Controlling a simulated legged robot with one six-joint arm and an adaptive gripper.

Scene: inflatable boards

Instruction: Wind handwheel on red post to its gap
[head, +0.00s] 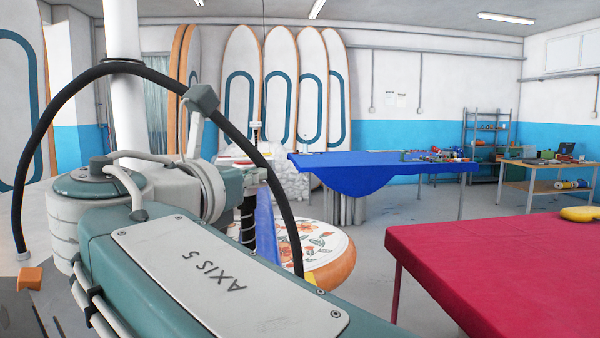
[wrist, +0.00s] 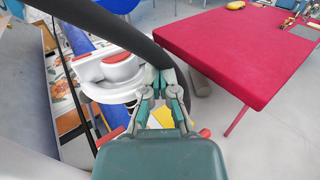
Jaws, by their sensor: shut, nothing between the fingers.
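In the wrist view, a round white fitting with red parts (wrist: 120,68) stands just left of my gripper; I take it for the handwheel on its post, but cannot clearly make out its rim or gap. My gripper (wrist: 160,78) is shut and empty, with its fingers close to the right side of this fitting. I cannot tell whether they touch it. In the head view my arm hides the gripper, and the handwheel cannot be made out.
A red-covered table (head: 500,265) stands at the right, also in the wrist view (wrist: 245,45). A blue-covered table (head: 380,165) stands farther back. A flower-patterned round board (head: 315,245) lies beyond my arm. Grey floor (head: 370,235) is open between the tables.

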